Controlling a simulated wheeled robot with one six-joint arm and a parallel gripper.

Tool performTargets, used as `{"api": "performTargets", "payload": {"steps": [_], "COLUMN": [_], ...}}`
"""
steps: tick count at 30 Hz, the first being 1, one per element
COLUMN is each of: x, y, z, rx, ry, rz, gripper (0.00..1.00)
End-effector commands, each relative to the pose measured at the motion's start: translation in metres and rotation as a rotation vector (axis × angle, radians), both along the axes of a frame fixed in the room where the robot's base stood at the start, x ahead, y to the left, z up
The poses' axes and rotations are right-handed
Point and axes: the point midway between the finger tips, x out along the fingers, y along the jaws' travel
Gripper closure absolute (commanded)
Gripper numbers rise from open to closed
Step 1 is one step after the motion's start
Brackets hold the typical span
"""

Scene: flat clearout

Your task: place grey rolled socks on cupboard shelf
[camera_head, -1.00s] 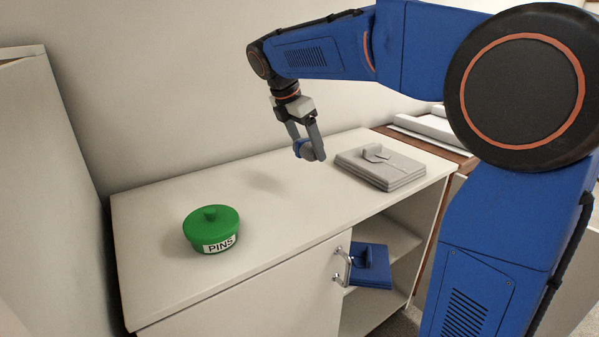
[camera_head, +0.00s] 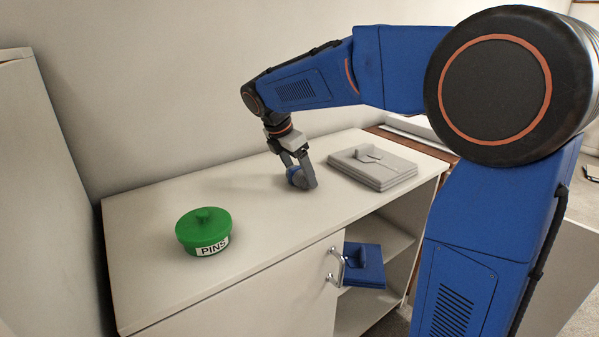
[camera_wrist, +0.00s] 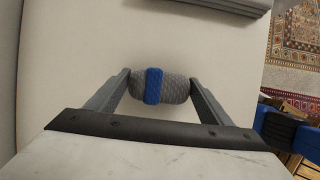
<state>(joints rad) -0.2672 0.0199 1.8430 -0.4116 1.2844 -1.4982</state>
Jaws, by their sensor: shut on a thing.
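The grey rolled socks (camera_wrist: 176,87) have a blue band around their middle and sit between the two fingers of my gripper (camera_wrist: 155,88) in the wrist view. In the head view my gripper (camera_head: 299,181) is shut on the rolled socks (camera_head: 296,176), low over the cupboard's white top (camera_head: 240,190). I cannot tell whether the socks touch the top. The cupboard's open side shows a shelf (camera_head: 392,238) below the top, to the right of the door. A folded blue cloth stack (camera_head: 364,272) lies inside this open part.
A folded grey stack (camera_head: 372,168) lies on the top, just right of my gripper. A green PINS pot (camera_head: 204,232) stands at the left of the top. The door handle (camera_head: 336,266) sticks out beside the opening. The top between pot and gripper is clear.

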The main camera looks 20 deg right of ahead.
Motion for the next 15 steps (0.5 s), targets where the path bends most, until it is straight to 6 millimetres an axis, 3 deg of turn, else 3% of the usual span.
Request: {"api": "performTargets", "payload": {"steps": [2,3,5,15], "x": [-0.0001,0.0,0.0,0.0], "y": [0.0,0.0,0.0,0.0], "z": [-0.0021,-0.0022,-0.0021,-0.0001], "rx": [0.0,0.0,0.0,0.0], "ry": [0.001,0.0,0.0,0.0], "rz": [0.0,0.0,0.0,0.0], "gripper": [0.48,0.21,0.08,0.08]}}
